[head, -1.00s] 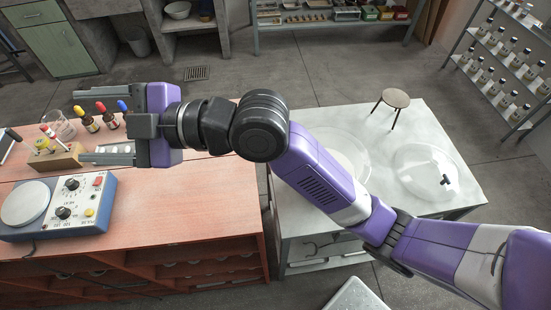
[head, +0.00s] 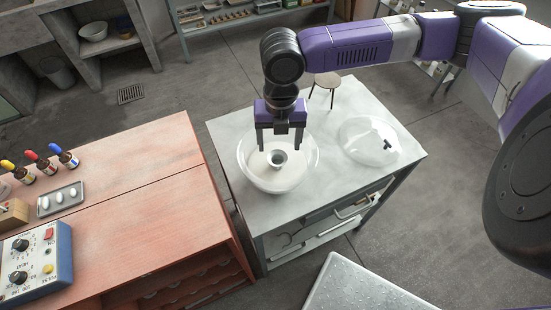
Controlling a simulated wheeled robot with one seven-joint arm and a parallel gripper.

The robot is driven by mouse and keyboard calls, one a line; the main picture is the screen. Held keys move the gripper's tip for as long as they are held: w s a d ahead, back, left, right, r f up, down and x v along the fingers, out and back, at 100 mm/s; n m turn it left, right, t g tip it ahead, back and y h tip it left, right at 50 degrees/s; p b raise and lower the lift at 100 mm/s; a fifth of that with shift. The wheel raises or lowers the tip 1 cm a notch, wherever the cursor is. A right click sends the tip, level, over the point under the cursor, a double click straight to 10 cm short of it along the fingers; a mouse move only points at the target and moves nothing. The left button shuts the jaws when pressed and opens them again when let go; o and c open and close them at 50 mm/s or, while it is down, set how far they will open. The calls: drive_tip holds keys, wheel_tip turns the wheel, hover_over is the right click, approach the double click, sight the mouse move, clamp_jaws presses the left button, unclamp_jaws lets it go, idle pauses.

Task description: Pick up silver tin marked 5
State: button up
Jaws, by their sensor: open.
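A small silver cup-shaped tin (head: 278,159) sits in the clear glass bowl (head: 247,177), on a pale disc (head: 270,182). Its dark inside faces up. No number can be read on it. My gripper (head: 280,147) points down over the bowl, with its two fingers apart, one to each side above the tin. It is open. Whether the fingertips are level with the tin or above it, I cannot tell. The bowl stands on the grey bench (head: 225,140).
A domed glass lid (head: 362,140) with a black knob lies right of the bowl. A stool (head: 326,82) stands behind. At left, the red bench (head: 140,190) carries dropper bottles (head: 45,165), a metal tray (head: 48,208) with several pale pieces, and a blue device (head: 50,270).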

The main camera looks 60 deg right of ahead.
sight(277, 158)
drive_tip(key=shift+s+d+f, duration=0.15)
drive_tip(key=shift+f, duration=0.25)
drive_tip(key=shift+w+a+f+p, duration=0.15)
drive_tip(key=shift+f+p, duration=0.25)
drive_tip(key=shift+f, duration=1.35)
drive_tip(key=shift+w+a+f+p, duration=0.15)
drive_tip(key=shift+f+p, duration=0.25)
drive_tip(key=shift+f, duration=1.3)
drive_tip(key=shift+d, duration=0.1)
drive_tip(key=c, duration=1.3)
drive_tip(key=shift+c, duration=0.2)
